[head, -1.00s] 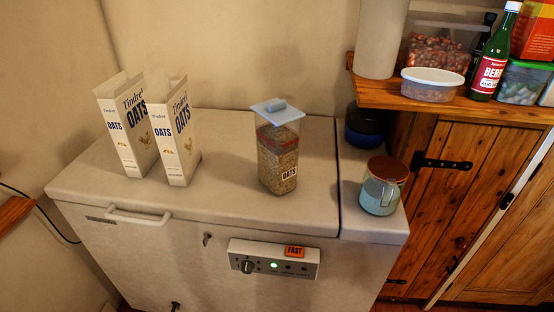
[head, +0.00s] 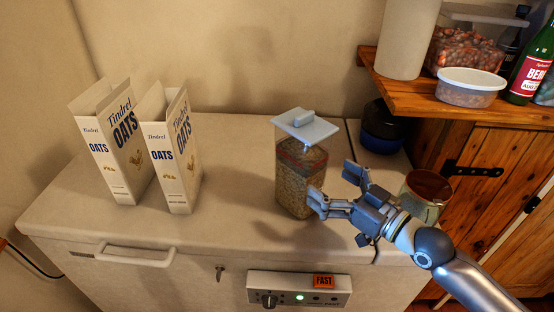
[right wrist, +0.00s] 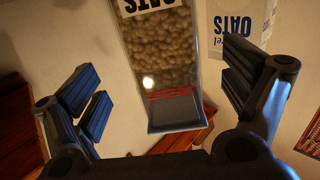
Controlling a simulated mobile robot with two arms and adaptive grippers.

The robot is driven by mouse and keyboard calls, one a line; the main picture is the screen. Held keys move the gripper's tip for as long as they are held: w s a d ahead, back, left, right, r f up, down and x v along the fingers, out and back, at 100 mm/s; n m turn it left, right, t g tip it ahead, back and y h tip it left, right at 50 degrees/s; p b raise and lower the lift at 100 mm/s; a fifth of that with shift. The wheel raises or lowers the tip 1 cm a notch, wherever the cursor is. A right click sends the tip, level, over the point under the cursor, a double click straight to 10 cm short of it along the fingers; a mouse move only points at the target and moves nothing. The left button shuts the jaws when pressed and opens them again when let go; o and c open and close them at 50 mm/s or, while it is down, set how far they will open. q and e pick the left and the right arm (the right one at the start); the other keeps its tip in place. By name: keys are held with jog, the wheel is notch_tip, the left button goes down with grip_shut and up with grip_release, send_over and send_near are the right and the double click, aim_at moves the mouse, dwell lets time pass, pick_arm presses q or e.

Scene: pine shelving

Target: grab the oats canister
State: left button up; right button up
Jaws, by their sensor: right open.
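The oats canister (head: 300,180) is a clear, tall container of oats with a light blue lid and red lines near the top. It stands upright on the white chest freezer (head: 235,225). My right gripper (head: 334,188) is open just to its right, one finger overlapping the canister's right side in the head view. In the right wrist view the canister (right wrist: 160,50) appears upside down between the spread fingers (right wrist: 165,95), apart from both as far as I can tell. Its OATS label shows at the top there. My left gripper is not in view.
Two open Tindrel oats cartons (head: 115,145) (head: 172,150) stand on the freezer's left. A wooden shelf (head: 450,110) with food containers overhangs at upper right. The freezer's middle is clear.

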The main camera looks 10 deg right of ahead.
aim_at(320, 171)
jog(key=shift+w+r, duration=0.1)
jog(key=shift+r, duration=0.1)
jog(key=shift+d+r+p, duration=0.1)
jog(key=shift+r+p, duration=0.25)
jog(key=shift+p, duration=0.05)
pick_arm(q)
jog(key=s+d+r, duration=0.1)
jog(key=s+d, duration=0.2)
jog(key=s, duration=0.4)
pick_arm(e)
jog(key=shift+x, duration=1.1)
jog(key=shift+p+x, duration=0.65)
jog(key=shift+x, duration=0.5)
jog(key=x, duration=0.2)
jog(key=p+x, duration=0.1)
jog(key=x, duration=0.1)
jog(key=shift+a, duration=0.3)
jog(key=shift+f, duration=0.1)
jog(key=c, duration=1.6)
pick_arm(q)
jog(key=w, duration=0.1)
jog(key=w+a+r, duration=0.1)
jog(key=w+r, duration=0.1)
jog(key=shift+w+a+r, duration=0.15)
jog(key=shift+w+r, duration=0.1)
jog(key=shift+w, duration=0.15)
pick_arm(e)
jog(key=shift+r, duration=0.2)
